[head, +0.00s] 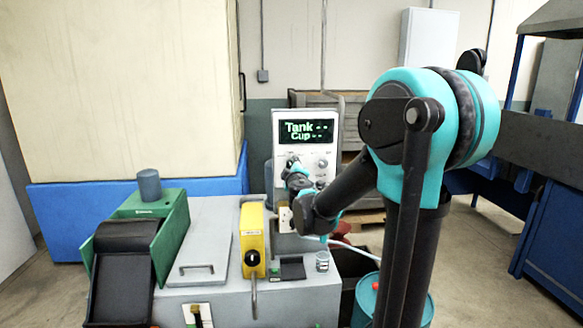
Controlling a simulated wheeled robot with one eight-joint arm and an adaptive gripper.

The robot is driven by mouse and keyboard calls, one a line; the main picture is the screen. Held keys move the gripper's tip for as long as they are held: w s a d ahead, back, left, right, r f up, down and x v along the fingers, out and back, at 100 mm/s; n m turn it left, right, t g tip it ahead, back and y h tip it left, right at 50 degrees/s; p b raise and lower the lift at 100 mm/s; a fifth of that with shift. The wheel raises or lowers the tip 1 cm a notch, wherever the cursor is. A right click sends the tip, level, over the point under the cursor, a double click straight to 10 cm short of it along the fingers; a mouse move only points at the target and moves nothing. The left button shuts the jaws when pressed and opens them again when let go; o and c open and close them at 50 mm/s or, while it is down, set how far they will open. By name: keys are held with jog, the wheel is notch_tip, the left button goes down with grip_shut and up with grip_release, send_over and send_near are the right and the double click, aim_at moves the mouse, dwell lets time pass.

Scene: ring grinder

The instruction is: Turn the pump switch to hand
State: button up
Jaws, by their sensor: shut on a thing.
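A white control panel (334,150) stands behind the grey machine, with a dark screen (306,131) reading "Tank --" and "Cup --". Round knobs show on its face, one at the right (322,163) and one lower down (320,184). My gripper (291,162) is at the left part of the panel face, below the screen. It is shut on a knob there, which I take to be the pump switch. The gripper and wrist hide that knob, so its setting and any labels cannot be read.
Below the panel is the grey machine top (205,235) with a yellow lever unit (252,240) and a small cup (322,261). A green unit with a black chute (120,262) is at left. A teal drum (366,300) stands at lower right, by my arm.

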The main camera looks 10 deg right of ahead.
jog(key=n, duration=0.6)
jog(key=shift+n, duration=0.3)
dwell(0.5)
jog(key=o, duration=1.2)
jog(key=s, duration=1.2)
